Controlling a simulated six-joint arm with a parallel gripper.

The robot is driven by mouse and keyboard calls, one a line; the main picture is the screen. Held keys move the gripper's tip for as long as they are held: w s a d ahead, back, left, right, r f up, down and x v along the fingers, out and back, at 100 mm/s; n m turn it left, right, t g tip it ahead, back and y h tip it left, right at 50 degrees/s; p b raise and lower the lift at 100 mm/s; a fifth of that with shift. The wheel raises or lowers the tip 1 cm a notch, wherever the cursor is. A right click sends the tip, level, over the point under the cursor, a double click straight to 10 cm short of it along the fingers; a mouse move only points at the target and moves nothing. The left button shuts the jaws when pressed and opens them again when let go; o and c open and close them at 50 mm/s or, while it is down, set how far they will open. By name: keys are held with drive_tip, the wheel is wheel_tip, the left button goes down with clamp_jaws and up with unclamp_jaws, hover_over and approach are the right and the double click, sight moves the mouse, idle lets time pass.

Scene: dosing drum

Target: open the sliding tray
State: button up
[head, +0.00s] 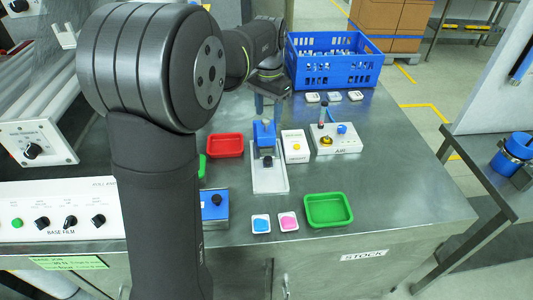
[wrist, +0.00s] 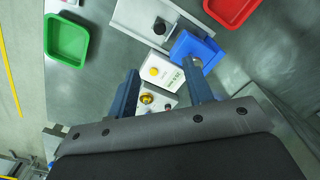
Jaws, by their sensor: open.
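A white base plate (head: 270,184) lies on the steel table and carries a blue block (head: 264,133) with a black knob (head: 267,161) in front of it. I take this unit to hold the sliding tray, but cannot tell which part is the tray. The wrist view also shows the plate (wrist: 140,18), the knob (wrist: 160,27) and the blue block (wrist: 196,50). My gripper (head: 267,113) is open and empty, above and behind the blue block. In the wrist view its two fingers (wrist: 160,76) are apart, with the white button box (wrist: 154,70) below between them.
A red tray (head: 225,146) is left of the unit. A green tray (head: 328,210) is at front right. A white box with a yellow button (head: 296,147) and a white control box (head: 335,140) stand close on the right. A blue crate (head: 333,60) is behind.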

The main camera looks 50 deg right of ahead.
sight(268, 158)
wheel_tip(268, 158, down, 17)
drive_tip(key=shift+f, duration=0.15)
idle(0.4)
drive_tip(key=shift+a, duration=0.1)
clamp_jaws()
